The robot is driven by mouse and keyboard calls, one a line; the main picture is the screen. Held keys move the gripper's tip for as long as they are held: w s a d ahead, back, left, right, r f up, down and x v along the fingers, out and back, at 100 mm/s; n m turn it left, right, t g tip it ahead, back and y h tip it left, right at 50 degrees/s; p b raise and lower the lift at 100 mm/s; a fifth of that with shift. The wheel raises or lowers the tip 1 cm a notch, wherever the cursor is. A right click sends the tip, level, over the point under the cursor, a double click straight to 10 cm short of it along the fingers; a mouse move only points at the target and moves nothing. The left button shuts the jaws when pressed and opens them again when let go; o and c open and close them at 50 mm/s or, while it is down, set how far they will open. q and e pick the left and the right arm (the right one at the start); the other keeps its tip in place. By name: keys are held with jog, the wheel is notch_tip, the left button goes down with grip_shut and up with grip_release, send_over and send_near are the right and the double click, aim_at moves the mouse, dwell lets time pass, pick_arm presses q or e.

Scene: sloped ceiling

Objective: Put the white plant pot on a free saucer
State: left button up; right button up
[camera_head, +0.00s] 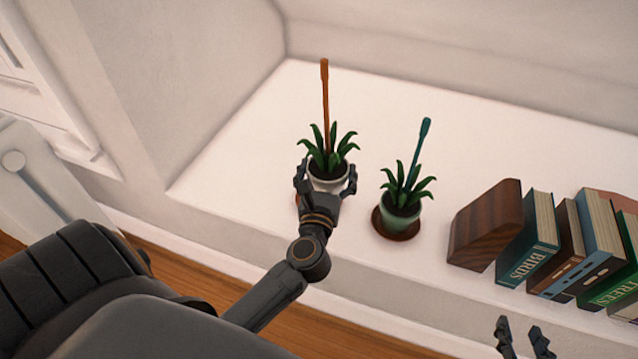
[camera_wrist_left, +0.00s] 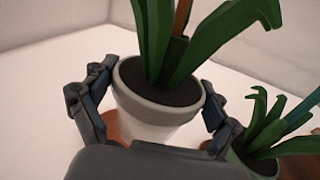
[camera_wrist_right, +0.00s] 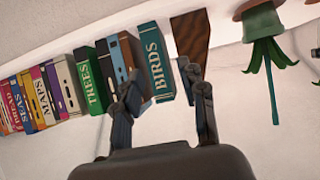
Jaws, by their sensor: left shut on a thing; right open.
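The white plant pot (camera_head: 327,184) holds a green plant with an orange stake. My left gripper (camera_head: 325,177) is shut on it, one finger on each side, and the pot is upright; it also shows in the left wrist view (camera_wrist_left: 155,125). A terracotta saucer (camera_wrist_left: 112,126) shows low behind the pot, mostly hidden by the pot and gripper. I cannot tell whether the pot touches it. A green pot (camera_head: 400,215) with a teal stake stands on another brown saucer (camera_head: 385,232) to the right. My right gripper (camera_head: 523,336) is open and empty before the ledge.
A wooden bookend (camera_head: 486,224) and a row of books (camera_head: 530,250) stand on the right of the white ledge (camera_head: 245,150). The ledge is clear to the left of and behind the pots. Walls close it at the back and left.

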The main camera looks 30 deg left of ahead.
aim_at(319, 172)
pick_arm(q)
jog(key=a+f+b, duration=0.1)
jog(key=w+a+f, duration=0.1)
jog(key=f, duration=0.1)
jog(key=shift+a+f+b, duration=0.15)
jog(key=shift+a+b, duration=0.2)
jog(key=shift+w+a+f, duration=0.2)
jog(key=shift+a+f, duration=0.05)
jog(key=shift+f, duration=0.15)
notch_tip(319, 172, down, 3)
jog(key=shift+r+b, duration=0.1)
jog(key=shift+b, duration=0.95)
pick_arm(e)
jog(key=w+a+r+t+y, duration=0.1)
jog(key=r+t+y, duration=0.1)
jog(key=r+t, duration=0.3)
jog(key=w+a+r+t+y, duration=0.1)
jog(key=r+t, duration=0.5)
jog(key=r, duration=0.6)
jog(key=shift+a+n+y, duration=0.3)
jog(key=shift+a+y, duration=0.1)
jog(key=shift+a, duration=0.15)
jog(key=shift+r, duration=0.15)
pick_arm(q)
jog(key=o, duration=1.5)
jog(key=shift+f, duration=0.25)
jog(key=shift+o, duration=0.2)
pick_arm(e)
jog(key=shift+s+r, duration=0.1)
jog(key=shift+r, duration=0.1)
